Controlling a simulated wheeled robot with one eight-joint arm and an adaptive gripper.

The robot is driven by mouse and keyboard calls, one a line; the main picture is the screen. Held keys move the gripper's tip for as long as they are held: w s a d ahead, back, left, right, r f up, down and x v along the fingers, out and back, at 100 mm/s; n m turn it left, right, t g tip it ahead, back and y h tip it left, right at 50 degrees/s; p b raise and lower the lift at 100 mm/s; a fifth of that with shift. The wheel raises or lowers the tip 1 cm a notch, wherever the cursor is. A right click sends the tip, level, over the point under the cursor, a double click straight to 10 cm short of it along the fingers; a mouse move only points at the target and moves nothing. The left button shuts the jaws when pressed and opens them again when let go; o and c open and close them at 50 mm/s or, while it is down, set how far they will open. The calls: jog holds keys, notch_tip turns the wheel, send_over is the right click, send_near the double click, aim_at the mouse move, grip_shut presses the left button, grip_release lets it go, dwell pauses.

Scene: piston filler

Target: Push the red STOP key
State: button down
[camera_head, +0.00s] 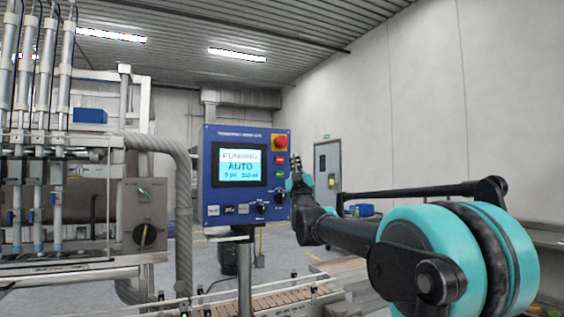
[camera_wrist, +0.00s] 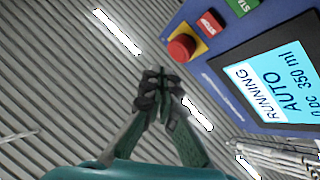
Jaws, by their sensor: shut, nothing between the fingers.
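The blue control panel (camera_head: 235,200) stands on a post, its lit screen (camera_head: 239,165) reading RUNNING and AUTO. At its upper right is a red mushroom button (camera_head: 280,142) on a yellow plate. Below that is the small red STOP key (camera_head: 280,160), with a green key (camera_head: 280,174) under it. In the wrist view the STOP key (camera_wrist: 210,23) lies between the mushroom button (camera_wrist: 182,46) and the green START key (camera_wrist: 242,5). My gripper (camera_head: 296,161) is shut and empty beside the panel's right edge. Its fingertips (camera_wrist: 161,78) appear apart from the keys.
Dark knobs (camera_head: 262,209) sit low on the panel. The filling machine with its grey box and selector (camera_head: 145,234) stands at left, beside a ribbed hose (camera_head: 183,200). A slatted conveyor (camera_head: 268,302) runs below.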

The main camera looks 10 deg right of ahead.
aim_at(284, 162)
jog(key=shift+w, duration=0.1)
jog(key=shift+w+a, duration=0.45)
jog(key=shift+w, duration=0.95)
jog(key=shift+w+a, duration=0.45)
jog(key=shift+w, duration=0.9)
jog(key=shift+w+a, duration=0.45)
jog(key=shift+w, duration=0.95)
jog(key=shift+w, duration=0.1)
jog(key=shift+w+a, duration=0.15)
jog(key=shift+w, duration=0.15)
jog(key=shift+w+a, duration=0.1)
jog(key=shift+w, duration=0.3)
jog(key=shift+s, duration=0.1)
jog(key=shift+s+d, duration=0.25)
jog(key=shift+s, duration=0.45)
